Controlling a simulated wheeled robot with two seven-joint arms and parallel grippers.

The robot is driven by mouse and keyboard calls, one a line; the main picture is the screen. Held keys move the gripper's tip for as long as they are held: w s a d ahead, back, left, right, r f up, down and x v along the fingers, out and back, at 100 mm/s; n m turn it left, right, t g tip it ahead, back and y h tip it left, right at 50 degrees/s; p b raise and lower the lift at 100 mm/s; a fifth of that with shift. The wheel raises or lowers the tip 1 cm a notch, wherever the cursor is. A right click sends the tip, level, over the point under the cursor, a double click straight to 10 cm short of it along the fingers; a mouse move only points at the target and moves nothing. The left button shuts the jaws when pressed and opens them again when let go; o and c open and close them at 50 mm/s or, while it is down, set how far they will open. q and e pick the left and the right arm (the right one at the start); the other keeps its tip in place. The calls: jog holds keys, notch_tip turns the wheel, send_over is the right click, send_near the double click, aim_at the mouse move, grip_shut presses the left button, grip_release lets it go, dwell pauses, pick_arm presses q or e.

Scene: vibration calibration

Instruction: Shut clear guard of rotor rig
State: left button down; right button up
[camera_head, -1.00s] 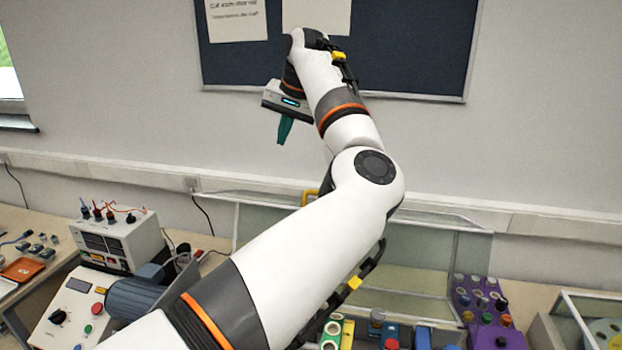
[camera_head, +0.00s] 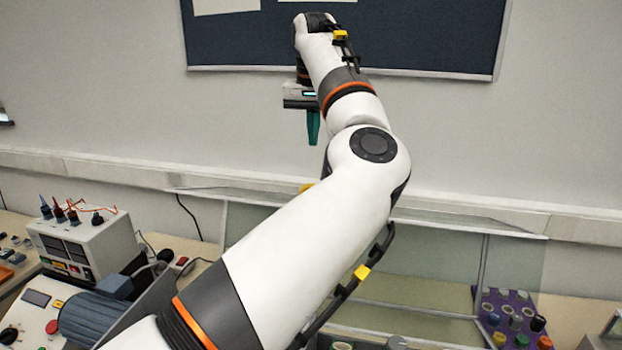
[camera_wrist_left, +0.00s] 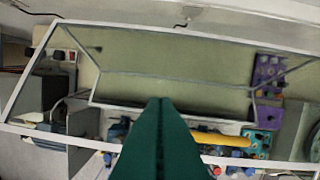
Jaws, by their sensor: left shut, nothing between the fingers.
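The clear guard (camera_head: 500,262) is a see-through box with thin pale frame bars, behind my left arm in the head view. Its framed panel (camera_wrist_left: 190,32) fills much of the left wrist view. A yellow handle (camera_wrist_left: 222,139) lies along its lower bar there; a bit of yellow (camera_head: 306,187) shows beside my arm in the head view. My left gripper (camera_head: 313,140) has green fingers, shut and empty, pointing down above the guard. The fingertips (camera_wrist_left: 160,100) appear left of the handle; contact cannot be told. A blue motor (camera_head: 92,318) stands at the left. My arm hides the guard's middle.
A grey instrument box (camera_head: 85,245) with leads stands at the left. A purple block (camera_head: 510,318) with coloured knobs stands at the right. The wall with a dark board (camera_head: 420,35) is close behind. Open air surrounds the gripper.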

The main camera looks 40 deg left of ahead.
pick_arm(q)
jog(key=f+p, duration=0.1)
jog(key=f, duration=0.3)
jog(key=f+p, duration=0.1)
jog(key=f, duration=0.2)
jog(key=shift+w+a+f, duration=0.15)
jog(key=shift+a+f, duration=0.05)
jog(key=shift+f, duration=0.15)
jog(key=shift+d+f, duration=0.1)
jog(key=shift+f, duration=0.25)
jog(key=shift+s+d+p, duration=0.2)
jog(key=shift+s+p, duration=0.2)
jog(key=shift+s, duration=0.05)
jog(key=shift+s+d+r+p, duration=0.2)
jog(key=shift+s+d, duration=0.25)
jog(key=shift+s, duration=0.15)
jog(key=shift+s+d+r+p, duration=0.15)
jog(key=shift+s+d+p, duration=0.05)
jog(key=shift+s+d, duration=0.3)
jog(key=shift+w+a+f, duration=0.1)
jog(key=shift+a+f, duration=0.05)
jog(key=shift+a, duration=0.1)
